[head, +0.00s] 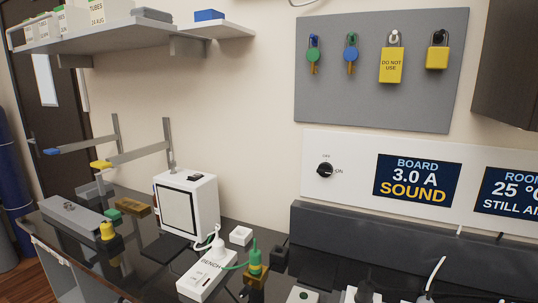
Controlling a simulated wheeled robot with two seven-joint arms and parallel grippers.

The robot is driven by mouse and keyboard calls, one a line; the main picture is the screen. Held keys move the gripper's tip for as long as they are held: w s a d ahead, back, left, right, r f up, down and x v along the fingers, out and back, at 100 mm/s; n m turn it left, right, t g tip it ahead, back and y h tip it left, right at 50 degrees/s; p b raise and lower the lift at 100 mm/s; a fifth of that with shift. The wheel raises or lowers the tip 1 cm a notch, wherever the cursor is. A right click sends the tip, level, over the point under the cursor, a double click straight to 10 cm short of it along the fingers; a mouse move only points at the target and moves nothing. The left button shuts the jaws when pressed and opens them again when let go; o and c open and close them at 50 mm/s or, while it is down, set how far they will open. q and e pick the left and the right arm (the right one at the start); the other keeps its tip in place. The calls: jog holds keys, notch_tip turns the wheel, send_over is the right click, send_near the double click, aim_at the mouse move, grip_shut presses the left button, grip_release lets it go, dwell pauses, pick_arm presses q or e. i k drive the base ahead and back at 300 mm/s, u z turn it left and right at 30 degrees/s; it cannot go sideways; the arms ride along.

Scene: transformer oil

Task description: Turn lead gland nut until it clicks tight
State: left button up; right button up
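I cannot make out for certain which part is the lead gland nut. A green fitting (255,262) with a yellowish band stands upright on a brass-coloured block (257,282) at the bottom centre. A green lead (236,266) runs left from it to the white BENCH socket block (205,272), which has a white plug on it. A white cable (435,273) rises at the bottom right from a part cut off by the frame edge. Neither of my grippers shows in the head view.
A small white box (241,235) sits behind the socket block. A sign (417,182) reads BOARD 3.0 A SOUND. Padlocks hang above.

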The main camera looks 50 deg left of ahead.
aim_at(173, 163)
jog(key=z, duration=1.25)
jog(key=k, duration=2.85)
jog(key=u, duration=1.65)
